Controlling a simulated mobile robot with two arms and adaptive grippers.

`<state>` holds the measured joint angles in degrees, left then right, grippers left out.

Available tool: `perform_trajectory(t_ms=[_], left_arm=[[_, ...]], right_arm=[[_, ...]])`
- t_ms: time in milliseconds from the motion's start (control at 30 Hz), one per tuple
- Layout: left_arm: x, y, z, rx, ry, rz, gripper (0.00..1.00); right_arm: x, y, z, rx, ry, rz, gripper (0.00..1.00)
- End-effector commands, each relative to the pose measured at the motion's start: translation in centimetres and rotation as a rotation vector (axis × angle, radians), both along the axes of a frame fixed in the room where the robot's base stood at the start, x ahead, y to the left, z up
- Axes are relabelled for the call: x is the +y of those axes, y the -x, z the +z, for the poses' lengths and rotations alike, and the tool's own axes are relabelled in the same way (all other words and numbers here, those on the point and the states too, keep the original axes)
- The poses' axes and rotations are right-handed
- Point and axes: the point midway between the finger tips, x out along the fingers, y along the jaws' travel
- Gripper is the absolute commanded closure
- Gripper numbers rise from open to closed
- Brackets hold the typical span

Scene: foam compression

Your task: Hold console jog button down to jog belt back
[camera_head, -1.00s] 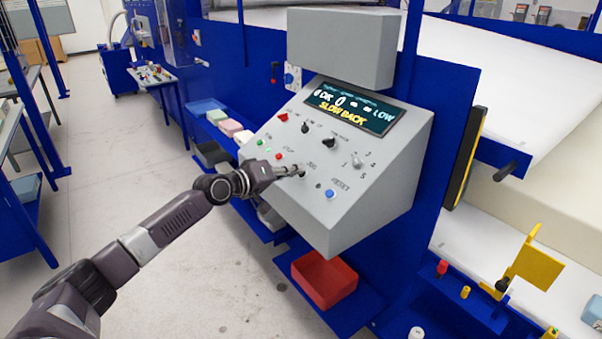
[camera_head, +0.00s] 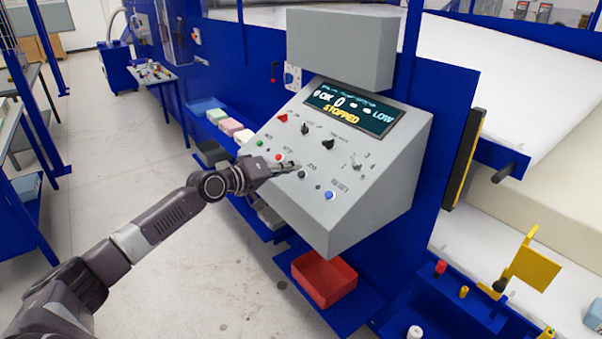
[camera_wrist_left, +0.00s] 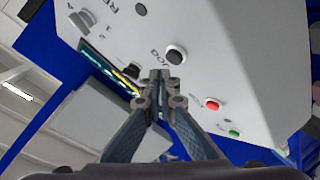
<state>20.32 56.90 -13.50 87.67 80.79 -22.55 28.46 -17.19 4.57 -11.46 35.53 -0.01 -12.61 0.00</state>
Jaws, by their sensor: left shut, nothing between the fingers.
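The grey console (camera_head: 345,160) has a sloped face with a display (camera_head: 351,107) that reads "STOPPED" in yellow. The dark jog button (camera_head: 301,174) sits low on the face, between the red button and the blue reset button. It also shows in the left wrist view (camera_wrist_left: 176,54), labelled JOG. My left gripper (camera_head: 294,167) is shut and empty, its fingertips just off the jog button. In the left wrist view the closed fingertips (camera_wrist_left: 160,75) are beside the button and apart from it in the picture. My right gripper is not in view.
On the console are a green button (camera_head: 260,143), a red button (camera_head: 279,157), a blue reset button (camera_head: 329,195) and several knobs. A red bin (camera_head: 323,281) is below. Small bins with foam blocks (camera_head: 230,127) line the left side.

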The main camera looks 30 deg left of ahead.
Motion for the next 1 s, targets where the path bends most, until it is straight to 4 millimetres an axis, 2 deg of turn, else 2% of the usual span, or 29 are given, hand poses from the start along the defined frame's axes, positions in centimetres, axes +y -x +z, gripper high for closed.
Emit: perform_trajectory(t_ms=[33,400,1000], left_arm=[[0.2,0.3,0.9,0.000,-0.002,0.001,1.00],[0.8,1.9,3.6,0.001,0.000,0.001,1.00],[0.9,2.1,3.8,-0.001,0.000,0.001,1.00]], right_arm=[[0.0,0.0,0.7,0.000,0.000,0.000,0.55],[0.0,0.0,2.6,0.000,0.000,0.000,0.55],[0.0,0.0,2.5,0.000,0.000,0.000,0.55]])
